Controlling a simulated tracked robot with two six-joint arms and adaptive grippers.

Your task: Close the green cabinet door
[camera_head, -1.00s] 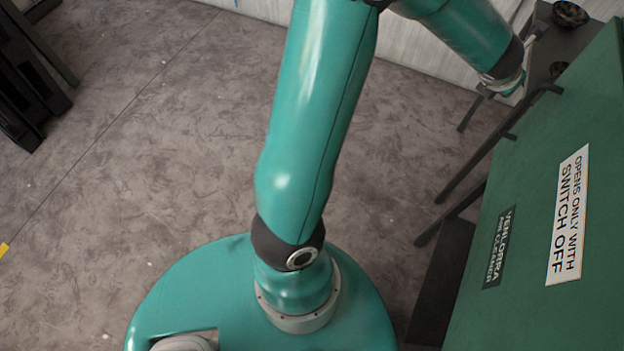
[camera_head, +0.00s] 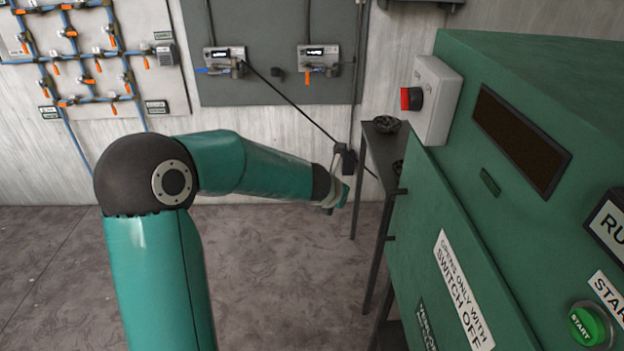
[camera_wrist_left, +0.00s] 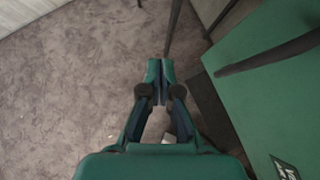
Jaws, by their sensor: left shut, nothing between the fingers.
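The green cabinet door (camera_head: 415,225) is at the lower right of the head view, with a white "OPENS ONLY WITH SWITCH OFF" sign. I cannot tell from this angle how far it stands open. It also shows as a green panel in the left wrist view (camera_wrist_left: 255,95). My left gripper (camera_head: 342,192) is left of the door, apart from it. In the left wrist view its fingertips (camera_wrist_left: 160,72) are together and empty, above the floor. My right gripper is not in view.
A dark stand (camera_head: 375,150) with a black round item is behind the door. A dark bar (camera_wrist_left: 270,53) juts from the green panel. Floor to the left is clear.

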